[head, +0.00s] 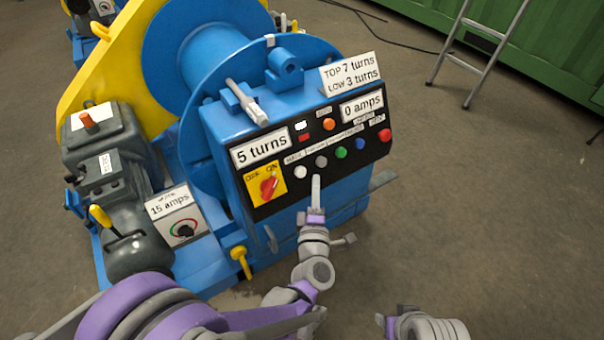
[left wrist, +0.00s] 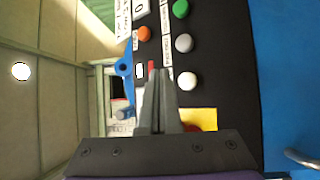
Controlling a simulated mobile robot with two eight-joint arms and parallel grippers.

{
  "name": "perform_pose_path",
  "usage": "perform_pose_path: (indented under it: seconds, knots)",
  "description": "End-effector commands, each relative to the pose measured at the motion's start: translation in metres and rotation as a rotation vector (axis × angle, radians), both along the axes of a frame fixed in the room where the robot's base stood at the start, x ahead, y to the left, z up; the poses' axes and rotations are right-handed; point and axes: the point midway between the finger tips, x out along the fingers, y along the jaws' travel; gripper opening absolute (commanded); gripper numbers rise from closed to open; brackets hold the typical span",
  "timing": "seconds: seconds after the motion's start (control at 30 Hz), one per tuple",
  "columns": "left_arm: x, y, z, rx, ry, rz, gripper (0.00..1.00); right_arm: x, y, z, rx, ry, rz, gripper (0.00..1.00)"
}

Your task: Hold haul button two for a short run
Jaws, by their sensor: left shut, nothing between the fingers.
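The blue winch's black control panel (head: 290,190) carries a slanted row of round buttons. From left they are white (head: 300,172), grey (head: 321,161), green (head: 341,153), blue (head: 359,144) and red (head: 385,135). Their small labels are too small to read surely, so I cannot tell which is haul button two. My left gripper (head: 316,181) is shut and empty, its tips in front of the panel just below the grey button. In the left wrist view the shut fingers (left wrist: 157,78) are near the white button (left wrist: 187,81) and grey button (left wrist: 184,43); contact cannot be told.
The displays read "5 turns" (head: 262,149) and "0 amps" (head: 362,106). A sign (head: 350,73) reads "TOP 7 turns, LOW 3 turns". A red rotary switch (head: 268,185) on a yellow plate sits at the panel's lower left. Floor right of the winch is clear; a ladder (head: 485,50) stands behind.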

Motion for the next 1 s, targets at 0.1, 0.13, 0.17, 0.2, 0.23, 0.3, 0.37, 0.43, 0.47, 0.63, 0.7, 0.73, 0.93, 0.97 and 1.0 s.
perform_pose_path:
  seconds: [0.1,0.13,0.17,0.2,0.23,0.3,0.37,0.43,0.47,0.63,0.7,0.73,0.93,0.97,1.0]
  knots:
    - [0.013,0.010,-0.010,0.002,0.001,0.002,0.00,0.001,0.000,-0.009,0.000,0.002,0.000,0.53]
    - [0.016,0.012,-0.012,0.002,0.001,0.003,0.00,0.002,0.000,-0.010,0.000,0.002,0.000,0.53]
    - [0.019,0.014,-0.013,0.001,0.002,0.003,0.00,0.002,0.000,-0.011,0.000,0.003,0.000,0.53]
    - [0.022,0.016,-0.015,0.001,0.001,0.001,0.00,0.002,0.000,-0.013,0.000,0.003,0.000,0.53]
    - [0.024,0.017,-0.016,0.002,0.001,0.001,0.00,0.002,0.000,-0.014,0.000,0.003,0.000,0.53]
    - [0.028,0.021,-0.019,0.000,0.001,0.002,0.00,0.003,0.000,-0.016,0.000,0.003,0.000,0.53]
    - [0.031,0.023,-0.020,0.001,0.000,0.001,0.00,0.003,0.000,-0.017,0.000,0.003,0.000,0.53]
    - [0.033,0.024,-0.021,0.001,0.000,0.000,0.00,0.003,0.000,-0.018,0.000,0.004,0.000,0.53]
    - [0.033,0.024,-0.021,0.000,0.001,0.000,0.00,0.003,0.000,-0.018,0.000,0.004,0.000,0.53]
    - [0.034,0.025,-0.021,-0.001,0.001,-0.001,0.00,0.003,0.000,-0.018,0.000,0.004,0.000,0.53]
    - [0.034,0.025,-0.021,0.000,0.001,-0.001,0.00,0.003,0.000,-0.018,0.000,0.004,0.000,0.53]
    - [0.034,0.025,-0.021,0.000,0.001,-0.001,0.00,0.003,0.000,-0.018,0.000,0.004,0.000,0.53]
    - [0.034,0.025,-0.021,0.000,0.001,-0.001,0.00,0.003,0.000,-0.018,0.000,0.004,0.000,0.53]
    - [0.034,0.025,-0.021,0.000,0.001,-0.001,0.00,0.003,0.000,-0.018,0.000,0.004,0.000,0.53]
    - [0.034,0.025,-0.021,0.000,0.001,-0.001,0.00,0.003,0.000,-0.018,0.000,0.004,0.000,0.53]
